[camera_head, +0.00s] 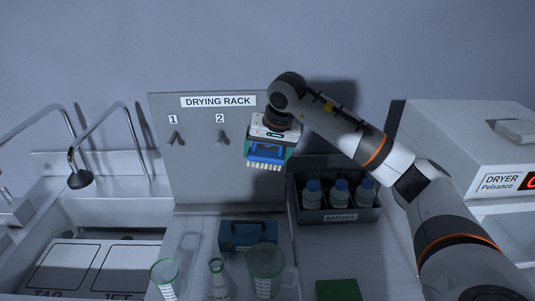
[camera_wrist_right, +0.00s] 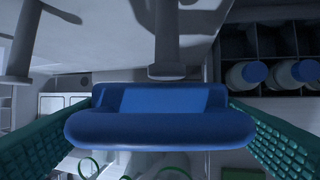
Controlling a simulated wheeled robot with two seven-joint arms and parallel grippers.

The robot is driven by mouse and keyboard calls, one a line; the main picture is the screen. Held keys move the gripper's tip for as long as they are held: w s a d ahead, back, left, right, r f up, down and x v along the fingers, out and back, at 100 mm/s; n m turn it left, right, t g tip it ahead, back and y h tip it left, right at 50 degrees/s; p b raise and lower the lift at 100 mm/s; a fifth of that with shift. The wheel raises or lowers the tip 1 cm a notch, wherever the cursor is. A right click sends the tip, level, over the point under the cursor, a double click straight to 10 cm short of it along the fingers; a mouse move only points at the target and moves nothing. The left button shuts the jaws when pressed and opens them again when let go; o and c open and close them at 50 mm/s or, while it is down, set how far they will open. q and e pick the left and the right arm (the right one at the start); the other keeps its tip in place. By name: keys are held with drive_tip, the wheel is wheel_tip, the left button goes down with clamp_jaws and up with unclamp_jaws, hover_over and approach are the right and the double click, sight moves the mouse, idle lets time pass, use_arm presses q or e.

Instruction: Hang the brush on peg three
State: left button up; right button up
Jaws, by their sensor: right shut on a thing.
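The brush (camera_head: 265,153) is blue with pale bristles at its lower edge. My right gripper (camera_head: 269,147) is shut on it and holds it in front of the right part of the drying rack (camera_head: 187,180). In the right wrist view the brush's blue body (camera_wrist_right: 160,125) spans between the green fingers. A grey peg (camera_wrist_right: 166,40) ends just beyond the brush's middle; I cannot tell whether they touch. By its place it looks like peg three, which my arm hides in the head view with its number. Peg one (camera_head: 174,140) and peg two (camera_head: 221,138) are empty. My left gripper is out of view.
A crate marked BATCHES (camera_head: 340,217) with blue-capped bottles stands right of the rack. A dryer (camera_head: 460,150) is at far right, a sink (camera_head: 100,215) at left. A blue case (camera_head: 236,245) and glassware (camera_head: 264,262) stand on the counter below.

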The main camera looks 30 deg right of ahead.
drive_tip(key=shift+w+d+p, duration=0.2)
drive_tip(key=shift+w+d, duration=0.35)
drive_tip(key=shift+w, duration=0.35)
drive_tip(key=shift+w+d+p, duration=0.15)
drive_tip(key=shift+w+d, duration=0.35)
drive_tip(key=shift+w, duration=0.35)
drive_tip(key=shift+w+d+f, duration=0.3)
drive_tip(key=shift+w+d, duration=0.1)
drive_tip(key=shift+w, duration=0.2)
drive_tip(key=o, duration=0.9)
drive_tip(key=b+v, duration=0.2)
drive_tip(key=v, duration=1)
drive_tip(key=shift+b, duration=0.3)
